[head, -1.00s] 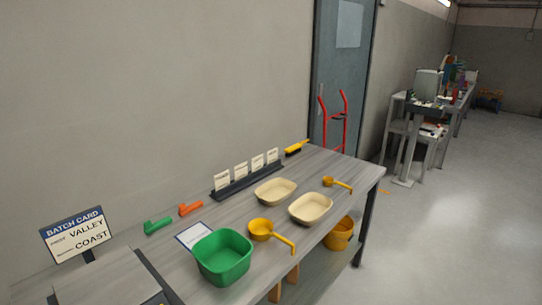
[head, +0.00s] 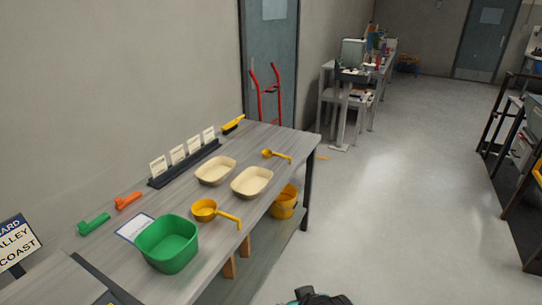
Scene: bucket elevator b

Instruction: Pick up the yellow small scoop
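The yellow small scoop (head: 268,154) lies near the far right end of the long grey table, its handle pointing right toward the table's edge. A larger yellow scoop (head: 205,210) lies nearer, beside the green tub (head: 168,245), with its handle reaching the front edge. Neither scoop is held. A dark and teal part of my own body shows at the bottom edge, well away from both scoops. No gripper fingers can be made out.
Two cream trays (head: 252,182) sit between the scoops. A card rack (head: 185,165), a yellow brush (head: 233,124) and green and orange hand tools line the wall side. A yellow bucket (head: 285,203) is under the table (head: 190,275). Open floor (head: 400,200) lies to the right.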

